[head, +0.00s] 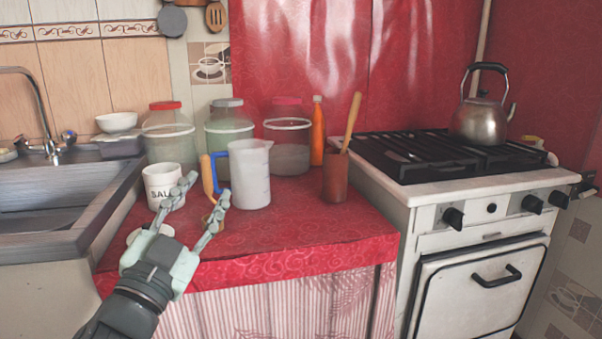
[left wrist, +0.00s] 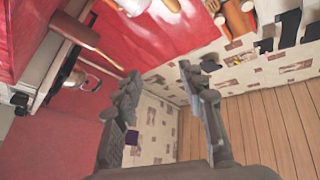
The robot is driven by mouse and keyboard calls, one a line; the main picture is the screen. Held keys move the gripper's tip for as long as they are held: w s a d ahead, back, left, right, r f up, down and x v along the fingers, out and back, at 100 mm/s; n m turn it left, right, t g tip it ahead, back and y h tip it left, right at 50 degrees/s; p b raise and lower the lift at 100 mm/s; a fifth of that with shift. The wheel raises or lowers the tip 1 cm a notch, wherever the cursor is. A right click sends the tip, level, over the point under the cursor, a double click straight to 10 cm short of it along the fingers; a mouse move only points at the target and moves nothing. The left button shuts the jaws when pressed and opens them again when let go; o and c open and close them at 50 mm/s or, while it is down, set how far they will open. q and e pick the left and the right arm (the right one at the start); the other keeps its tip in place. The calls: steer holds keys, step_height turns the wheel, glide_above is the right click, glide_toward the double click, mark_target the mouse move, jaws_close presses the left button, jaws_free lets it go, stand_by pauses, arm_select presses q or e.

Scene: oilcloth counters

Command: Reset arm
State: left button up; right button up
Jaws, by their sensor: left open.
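My left gripper (head: 208,200) is open and empty over the front left part of the red oilcloth counter (head: 300,222). Its fingers stand in front of a white salt mug (head: 160,186) and left of a white pitcher (head: 250,175). In the left wrist view the same gripper (left wrist: 155,85) shows its two fingers spread with nothing between them. My right gripper does not show in either view.
Several lidded jars (head: 228,130) and an orange bottle (head: 318,132) stand at the back. A brown cup (head: 336,178) holds a wooden utensil. The stove (head: 440,190) with a kettle (head: 482,118) is right; the sink (head: 50,190) is left. The counter's front right is clear.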

arm_select(q)
steer(key=s+a+f+n+g+y, duration=0.2)
steer(key=a+f+g, duration=0.1)
steer(key=f, duration=0.5)
steer(key=s+a+f+n+g+y, duration=0.2)
steer(key=a+f+g+y, duration=0.15)
steer(key=f, duration=0.45)
steer(key=s+a+f+n+g+y, duration=0.2)
steer(key=a+f, duration=0.1)
steer(key=f, duration=0.5)
steer(key=s+a+f+n+g, duration=0.1)
steer(key=s+f+g, duration=0.4)
steer(key=s+f, duration=0.4)
steer(key=s+a+f+n+g, duration=0.1)
steer(key=s+f+g, duration=0.4)
steer(key=s+f, duration=0.5)
steer(key=shift+h, duration=0.55)
steer(key=p+x, duration=0.2)
steer(key=x, duration=0.1)
steer(key=s+p+x, duration=0.1)
steer(key=x, duration=0.1)
steer(key=shift+w+d+f+p, duration=0.15)
steer(key=shift+d+f+p, duration=0.1)
steer(key=shift+f+p, duration=0.15)
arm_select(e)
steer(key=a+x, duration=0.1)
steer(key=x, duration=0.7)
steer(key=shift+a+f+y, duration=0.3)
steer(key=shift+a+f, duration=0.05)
